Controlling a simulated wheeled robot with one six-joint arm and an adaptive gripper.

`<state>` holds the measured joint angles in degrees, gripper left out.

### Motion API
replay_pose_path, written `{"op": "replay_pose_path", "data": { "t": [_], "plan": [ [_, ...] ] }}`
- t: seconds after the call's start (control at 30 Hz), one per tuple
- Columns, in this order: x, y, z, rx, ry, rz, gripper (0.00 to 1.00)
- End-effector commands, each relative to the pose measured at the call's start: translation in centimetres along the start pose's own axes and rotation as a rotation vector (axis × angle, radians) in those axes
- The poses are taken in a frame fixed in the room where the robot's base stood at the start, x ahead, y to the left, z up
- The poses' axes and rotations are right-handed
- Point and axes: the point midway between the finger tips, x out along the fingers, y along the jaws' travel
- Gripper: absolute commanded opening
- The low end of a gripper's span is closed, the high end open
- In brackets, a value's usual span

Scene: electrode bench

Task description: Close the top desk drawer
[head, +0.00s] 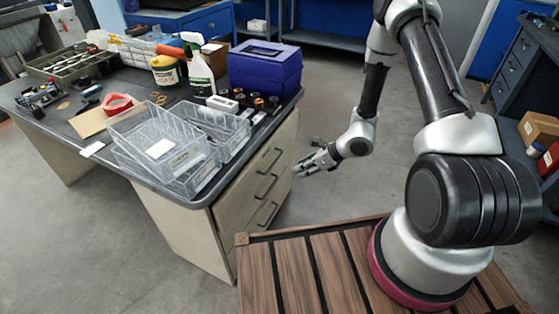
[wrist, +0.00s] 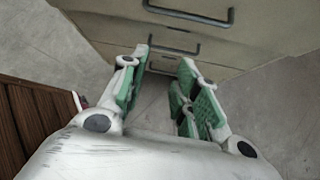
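The desk's pale drawer unit (head: 236,203) faces my gripper, with several dark bar handles one above another. The top drawer's handle (head: 271,160) shows near the desk's right end. I cannot tell for sure how far the top drawer stands out. My gripper (head: 305,163) is just right of the drawer fronts, apart from them in the head view. In the wrist view my gripper (wrist: 165,58) is open, with its green-padded fingers apart and nothing clearly held. Drawer handles (wrist: 170,50) show ahead of and between the fingertips, with another handle (wrist: 190,14) higher up.
The desk top (head: 80,125) holds clear trays (head: 160,150), a blue box (head: 265,70), a spray bottle (head: 200,73) and red tape (head: 117,103). A wooden slatted surface (head: 290,275) lies below my arm. Open grey floor (head: 330,105) lies behind my gripper. Blue shelving stands at the back.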

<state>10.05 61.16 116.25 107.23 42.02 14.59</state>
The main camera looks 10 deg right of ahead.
Motion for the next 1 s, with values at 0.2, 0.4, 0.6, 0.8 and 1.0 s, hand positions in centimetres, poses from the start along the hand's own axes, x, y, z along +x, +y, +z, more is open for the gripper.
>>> {"op": "replay_pose_path", "data": {
  "t": [0.2, 0.4, 0.6, 0.8, 1.0],
  "plan": [
    [7.2, 1.2, -4.5, 0.544, -0.19, 0.115, 0.31],
    [8.6, -0.1, -1.7, 1.062, -0.418, 0.286, 0.31],
    [7.1, -1.1, 1.5, 1.326, -0.509, 0.436, 0.31],
    [8.1, -1.0, 2.5, 1.379, -0.501, 0.461, 0.31],
    [10.9, -0.9, 4.5, 1.377, -0.5, 0.46, 0.31]
  ]
}}
